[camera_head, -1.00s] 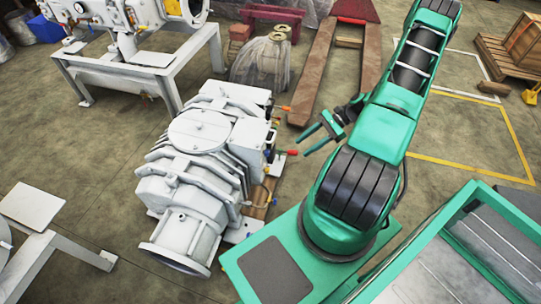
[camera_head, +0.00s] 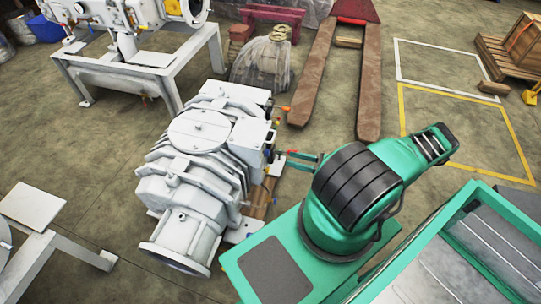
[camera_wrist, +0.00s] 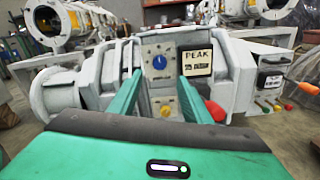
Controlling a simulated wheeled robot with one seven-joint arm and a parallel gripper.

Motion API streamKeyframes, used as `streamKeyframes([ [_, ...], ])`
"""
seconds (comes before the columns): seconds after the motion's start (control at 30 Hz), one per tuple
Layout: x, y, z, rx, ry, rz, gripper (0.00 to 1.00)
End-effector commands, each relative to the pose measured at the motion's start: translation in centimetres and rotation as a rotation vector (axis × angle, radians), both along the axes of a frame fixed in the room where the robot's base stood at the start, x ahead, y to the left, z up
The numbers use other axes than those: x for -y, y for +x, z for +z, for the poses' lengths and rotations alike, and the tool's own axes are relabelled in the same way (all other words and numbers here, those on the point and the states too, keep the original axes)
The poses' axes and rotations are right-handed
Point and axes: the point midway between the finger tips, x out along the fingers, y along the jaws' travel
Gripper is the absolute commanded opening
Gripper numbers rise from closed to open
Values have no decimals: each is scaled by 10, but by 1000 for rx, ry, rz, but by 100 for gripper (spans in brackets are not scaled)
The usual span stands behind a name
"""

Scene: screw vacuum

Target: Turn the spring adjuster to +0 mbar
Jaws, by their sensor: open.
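The white vacuum pump (camera_head: 200,165) stands left of my arm in the head view. In the wrist view its side panel holds a blue round knob (camera_wrist: 160,62) with a pointer mark and a yellow knob (camera_wrist: 166,110) below it. Which knob is the spring adjuster, I cannot tell; the scale labels are too small to read. My gripper (camera_wrist: 160,77) is open and empty, its green fingers either side of the blue knob in the picture. Contact is not visible.
A black-framed PEAK label (camera_wrist: 195,60) sits right of the blue knob. A red knob (camera_wrist: 215,110) stands out near the right finger, and an orange-tipped lever (camera_wrist: 308,88) is farther right. A pallet jack (camera_head: 369,90) stands behind on open floor.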

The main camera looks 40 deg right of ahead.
Motion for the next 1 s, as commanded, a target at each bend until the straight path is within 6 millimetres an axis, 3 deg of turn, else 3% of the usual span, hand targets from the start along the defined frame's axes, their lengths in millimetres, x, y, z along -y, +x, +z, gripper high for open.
streamKeyframes([
  [0.6,-57,72,0,0,0,4,44],
  [1.0,-65,83,0,0,-1,2,44],
])
